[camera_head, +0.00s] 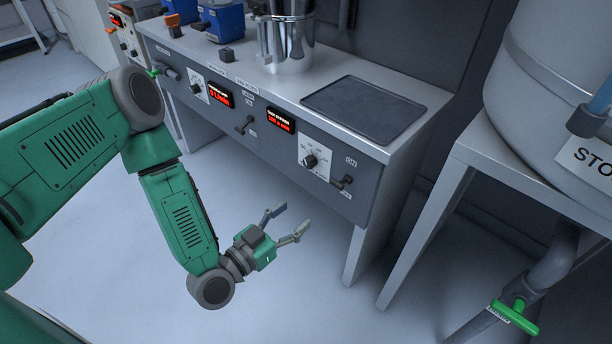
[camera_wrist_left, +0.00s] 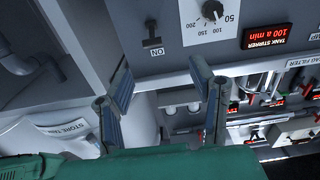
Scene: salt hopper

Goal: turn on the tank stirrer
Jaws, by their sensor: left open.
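The tank stirrer's red-lit display (camera_head: 281,120) is on the grey front panel of the bench. In the wrist view this display (camera_wrist_left: 265,36) reads "TANK STIRRER 100 a min". A round dial knob (camera_head: 310,161) with a numbered white scale is to its right; it also shows in the wrist view (camera_wrist_left: 212,10). Further right is a small dark lever switch (camera_head: 343,183), seen also in the wrist view (camera_wrist_left: 152,30). My left gripper (camera_head: 294,218) is open and empty, in front of and below the panel, apart from the switch. My right gripper is not seen.
A second display (camera_head: 219,94), dial (camera_head: 196,88) and lever (camera_head: 245,124) are further left on the panel. A dark tray (camera_head: 364,107) and a metal vessel (camera_head: 290,45) stand on the bench. A big tank (camera_head: 550,100) and a green valve handle (camera_head: 514,317) are at right.

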